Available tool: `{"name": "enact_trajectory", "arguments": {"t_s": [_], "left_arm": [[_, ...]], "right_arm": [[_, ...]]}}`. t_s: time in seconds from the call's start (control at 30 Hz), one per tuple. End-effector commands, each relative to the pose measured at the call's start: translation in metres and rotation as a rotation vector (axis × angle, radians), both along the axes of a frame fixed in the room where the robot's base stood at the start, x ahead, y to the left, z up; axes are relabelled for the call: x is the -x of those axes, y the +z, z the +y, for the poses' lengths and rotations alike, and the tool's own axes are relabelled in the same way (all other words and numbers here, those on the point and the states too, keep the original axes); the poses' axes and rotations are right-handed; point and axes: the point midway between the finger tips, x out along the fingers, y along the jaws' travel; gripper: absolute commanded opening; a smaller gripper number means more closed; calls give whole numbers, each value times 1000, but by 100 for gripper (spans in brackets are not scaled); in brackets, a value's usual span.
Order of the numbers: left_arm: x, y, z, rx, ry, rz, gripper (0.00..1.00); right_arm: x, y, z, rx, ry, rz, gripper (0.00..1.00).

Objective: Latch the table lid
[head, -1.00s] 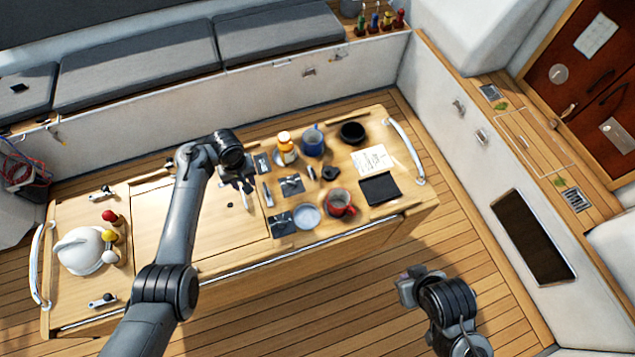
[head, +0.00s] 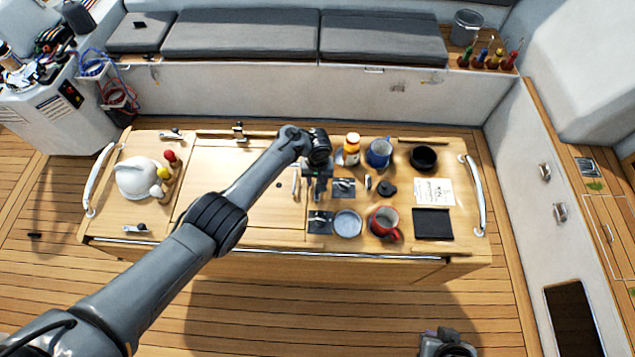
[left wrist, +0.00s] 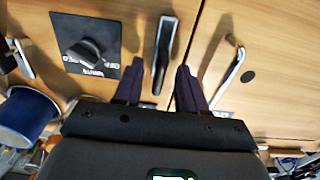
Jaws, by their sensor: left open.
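The table lid (head: 240,200) is a flat wooden panel set in the table top, lying level with the wood around it. Its chrome handle (head: 296,183) is near its right edge, and the handle also shows in the left wrist view (left wrist: 229,72). A chrome-and-black lever latch (left wrist: 163,55) sits beside the lid's seam. My left gripper (head: 316,190) is open above the latch. In the left wrist view its dark fingers (left wrist: 158,80) lie either side of the latch's black end, with contact unclear. My right gripper (head: 445,345) is cut off at the bottom edge.
Beside the latch is a black plate with a knob (left wrist: 90,50). A blue mug (head: 380,153), an orange-topped jar (head: 351,150), a grey dish (head: 347,223) and a red mug (head: 384,224) stand close right. A white kettle (head: 138,178) stands at the left end.

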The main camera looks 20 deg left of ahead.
Motion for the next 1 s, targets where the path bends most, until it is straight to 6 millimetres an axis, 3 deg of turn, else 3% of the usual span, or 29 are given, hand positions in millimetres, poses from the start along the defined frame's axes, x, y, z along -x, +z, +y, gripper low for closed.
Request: {"name": "enact_trajectory", "arguments": {"t_s": [0.4, 0.7, 1.0], "left_arm": [[0, -7, 0, -1, 0, -2, 40], [0, -7, 0, 0, 0, -1, 0], [0, -7, 0, 0, -15, -1, 0]], "right_arm": [[0, -3, -3, 10, 5, 0, 0], [0, -4, -2, 7, 3, 1, 0], [0, -3, -1, 1, -1, 1, 0]]}}
